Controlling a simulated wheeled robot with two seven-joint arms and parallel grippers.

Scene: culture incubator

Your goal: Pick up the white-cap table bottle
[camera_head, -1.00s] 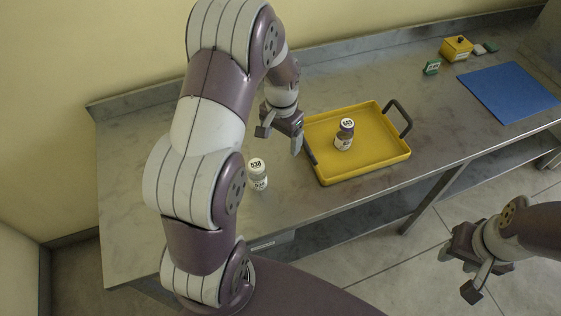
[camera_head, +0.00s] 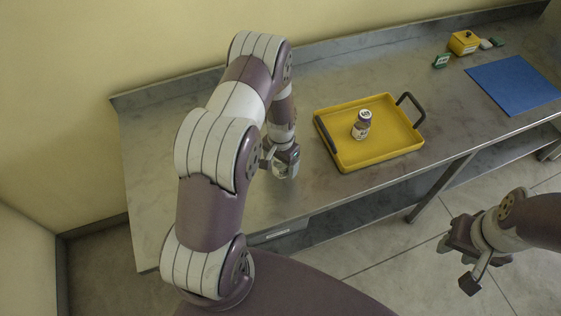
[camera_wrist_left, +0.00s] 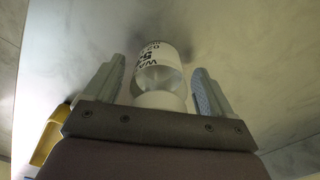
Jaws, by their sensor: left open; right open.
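The white-cap table bottle stands on the metal table left of the tray. In the left wrist view the bottle (camera_wrist_left: 157,62) is between the two fingers of my left gripper (camera_wrist_left: 157,85), with its white cap nearest the palm and dark print on its label. A gap shows on each side, so the fingers are open around it. In the head view my left gripper (camera_head: 281,163) points down over the bottle and hides most of it. My right gripper (camera_head: 457,263) is open and empty, off the table's front at the right.
A blue mat (camera_head: 513,85), a yellow box (camera_head: 463,43) and small green items (camera_head: 441,62) lie farther right. The table's left part is clear.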

